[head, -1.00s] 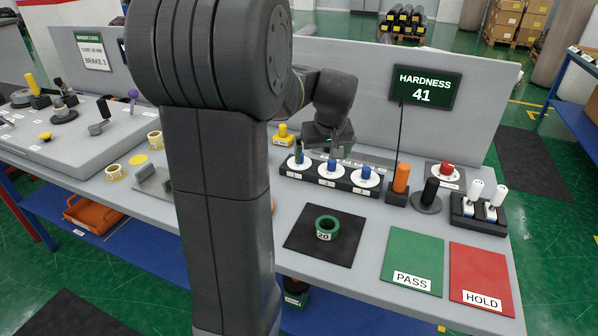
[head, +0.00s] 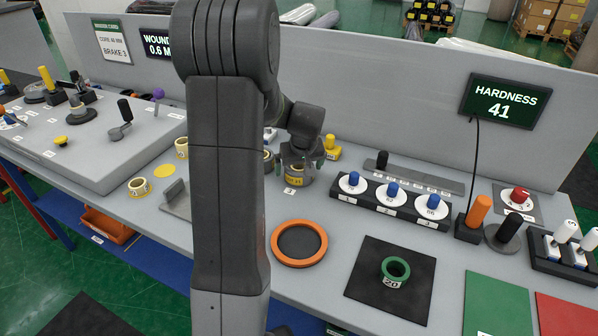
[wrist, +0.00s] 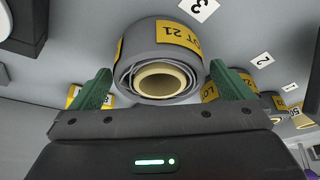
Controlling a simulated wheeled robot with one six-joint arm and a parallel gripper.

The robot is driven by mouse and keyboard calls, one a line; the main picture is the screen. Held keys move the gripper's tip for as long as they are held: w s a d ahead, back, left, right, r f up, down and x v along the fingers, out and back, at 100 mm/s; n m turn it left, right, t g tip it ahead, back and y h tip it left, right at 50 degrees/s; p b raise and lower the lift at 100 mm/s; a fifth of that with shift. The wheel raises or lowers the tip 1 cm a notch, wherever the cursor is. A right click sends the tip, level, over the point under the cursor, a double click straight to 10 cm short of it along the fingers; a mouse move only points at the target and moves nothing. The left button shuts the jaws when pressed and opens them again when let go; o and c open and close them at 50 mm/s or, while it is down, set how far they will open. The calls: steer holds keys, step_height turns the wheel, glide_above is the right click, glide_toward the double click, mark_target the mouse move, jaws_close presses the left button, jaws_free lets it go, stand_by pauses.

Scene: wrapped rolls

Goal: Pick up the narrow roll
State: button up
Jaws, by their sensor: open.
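My gripper (head: 301,165) is open over a grey wound roll (head: 294,179) at the back of the bench, behind tag 3. In the wrist view, my green fingers (wrist: 161,76) stand apart on either side of this roll (wrist: 128,62). It has a pale core and a yellow "LOT 21" label; contact cannot be told. Another grey roll (head: 268,158) is partly hidden by my arm in the head view. More yellow-labelled rolls (wrist: 210,92) show at the right in the wrist view. Which roll is narrowest I cannot tell.
A yellow object (head: 332,150) stands right of my gripper. A black block with dials (head: 387,213) lies further right. An orange ring (head: 276,246) and a green ring (head: 385,270) on a black mat (head: 362,285) lie in front. A grey panel (head: 400,75) stands behind.

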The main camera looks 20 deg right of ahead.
steer(key=shift+c, duration=0.2)
steer(key=c, duration=1.1)
steer(key=shift+w, duration=0.1)
